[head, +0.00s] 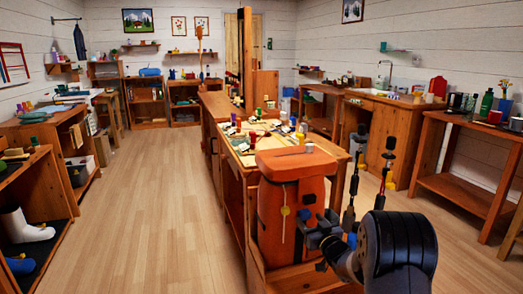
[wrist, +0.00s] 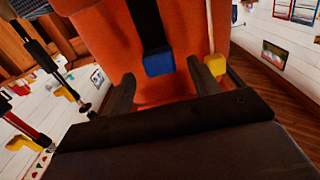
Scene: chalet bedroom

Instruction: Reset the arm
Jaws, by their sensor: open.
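My arm reaches in from the lower right of the head view. My gripper (head: 318,228) is close to the front of an orange backpack (head: 280,215). In the wrist view my gripper (wrist: 163,84) has its two dark fingers spread apart with nothing held between them. The orange backpack (wrist: 185,30) fills the space beyond the fingers. A black strap with a blue buckle (wrist: 159,62) hangs on it between the fingertips. A yellow tag (wrist: 216,65) shows beside the right finger. Whether the fingers touch the backpack cannot be told.
Two dark poles (head: 386,160) stand just right of the backpack, near my arm. Behind it is a long wooden table (head: 238,158) with many small items. Shelves line the left wall, and a wooden bench (head: 465,188) stands right. The floor (head: 150,200) on the left is clear.

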